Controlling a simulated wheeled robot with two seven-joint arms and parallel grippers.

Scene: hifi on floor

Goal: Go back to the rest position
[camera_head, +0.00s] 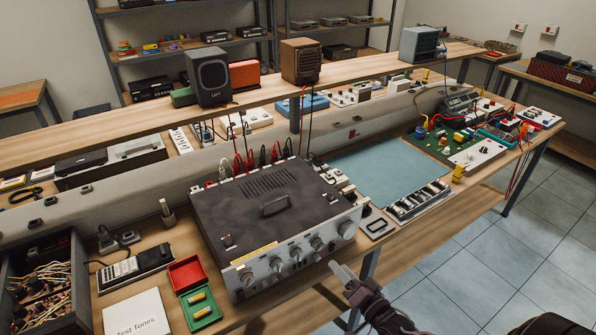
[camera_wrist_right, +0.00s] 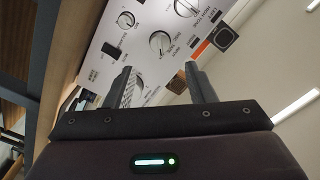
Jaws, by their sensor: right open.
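My right gripper (camera_head: 343,277) is in front of the lower right corner of the hi-fi amplifier (camera_head: 255,205), beside the bench's front edge. The amplifier is a dark box with a silver front panel and several knobs. In the right wrist view my right gripper (camera_wrist_right: 158,78) has its two fingers apart with nothing held between them. The amplifier's front panel (camera_wrist_right: 130,45) with knobs and a switch fills the space beyond the fingers. I cannot tell whether a finger touches a knob. My left gripper is not in view.
The wooden bench (camera_head: 400,235) holds a blue mat (camera_head: 375,165), a red tray (camera_head: 186,272), a green tray (camera_head: 201,306), a white card (camera_head: 137,314) and a wire-filled bin (camera_head: 40,290). Speakers stand on the upper shelf (camera_head: 135,125). Tiled floor (camera_head: 450,275) lies clear at right.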

